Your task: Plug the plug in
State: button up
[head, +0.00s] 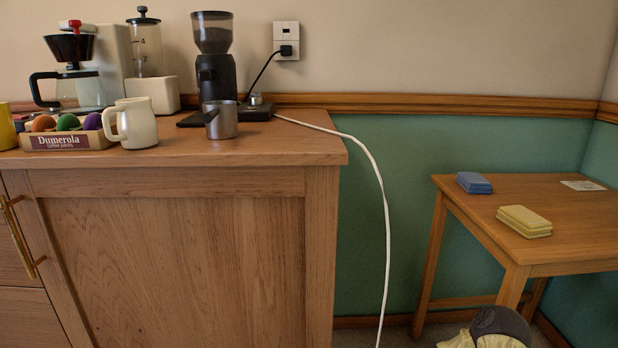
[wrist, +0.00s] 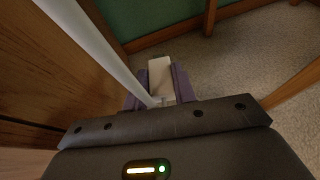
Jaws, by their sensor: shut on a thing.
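In the wrist view, my gripper (wrist: 161,72) is shut on a pale, block-shaped plug (wrist: 161,76), held between its two purple-grey fingers above the carpet. A white cable (wrist: 88,38) passes close by on the left and runs down to the gripper. The plug's prongs cannot be made out. In the head view, the white cable (head: 385,215) comes off the cabinet top and hangs past its right side to the bottom edge. A wall outlet (head: 286,40) has a black plug (head: 286,50) in its lower part. The gripper and held plug are not visible in the head view.
A wooden cabinet (head: 175,240) carries a coffee grinder (head: 213,60), a metal jug (head: 221,120), a white mug (head: 135,123) and a coffee maker (head: 75,65). A small table (head: 580,220) with sponges stands at right. Wall between them is clear.

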jog(key=s+r+n+y+p, duration=0.1)
jog(key=s+r+p, duration=0.1)
jog(key=r+p, duration=2.4)
jog(key=s+r+n+y+p, duration=0.1)
jog(key=r+p, duration=2.5)
jog(key=p, duration=0.8)
jog(key=shift+s+r+y, duration=0.25)
jog(key=shift+s+y, duration=0.05)
jog(key=shift+s, duration=0.1)
jog(key=shift+d, duration=0.2)
